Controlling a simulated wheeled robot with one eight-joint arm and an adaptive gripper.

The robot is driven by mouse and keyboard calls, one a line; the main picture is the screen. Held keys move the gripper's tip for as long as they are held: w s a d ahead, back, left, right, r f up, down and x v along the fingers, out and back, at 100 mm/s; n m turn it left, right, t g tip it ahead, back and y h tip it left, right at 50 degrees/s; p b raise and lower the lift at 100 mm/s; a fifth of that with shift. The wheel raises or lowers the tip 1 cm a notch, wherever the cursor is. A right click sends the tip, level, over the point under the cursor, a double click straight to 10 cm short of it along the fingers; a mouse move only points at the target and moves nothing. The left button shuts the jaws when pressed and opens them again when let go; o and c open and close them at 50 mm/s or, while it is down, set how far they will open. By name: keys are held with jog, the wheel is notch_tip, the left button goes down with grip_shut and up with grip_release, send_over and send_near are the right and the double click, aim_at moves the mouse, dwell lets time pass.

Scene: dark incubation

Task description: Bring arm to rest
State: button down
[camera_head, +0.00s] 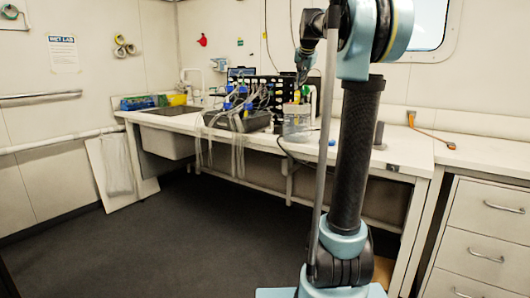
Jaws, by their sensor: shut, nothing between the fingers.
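My arm (358,155) rises from my light blue base at the bottom right. Its dark upright link leads to a large blue joint at the top of the picture. The far end of the arm hangs behind, over the bench. My gripper (302,77) shows small there, pointing down. It is shut and empty, above the clear container (297,117) on the bench. Its fingertips are small and hard to make out against the things behind.
A long white bench (200,125) runs along the back wall with a sink (166,143) at left. A black rack (270,88) with tubes and blue parts stands on it. White drawers (487,232) stand at right. A white board (122,172) leans on the left wall. The dark floor is clear.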

jog(key=s+f+n+g, duration=0.3)
jog(key=s+f+n, duration=0.1)
jog(key=s+f, duration=1.8)
jog(key=s+f+n+g, duration=0.3)
jog(key=s+f+n, duration=0.1)
jog(key=s+f, duration=1.8)
jog(key=s+a, duration=0.1)
jog(key=s, duration=0.4)
jog(key=shift+f, duration=0.35)
jog(key=shift+w, duration=0.1)
jog(key=shift+w+f, duration=0.2)
jog(key=shift+w, duration=0.15)
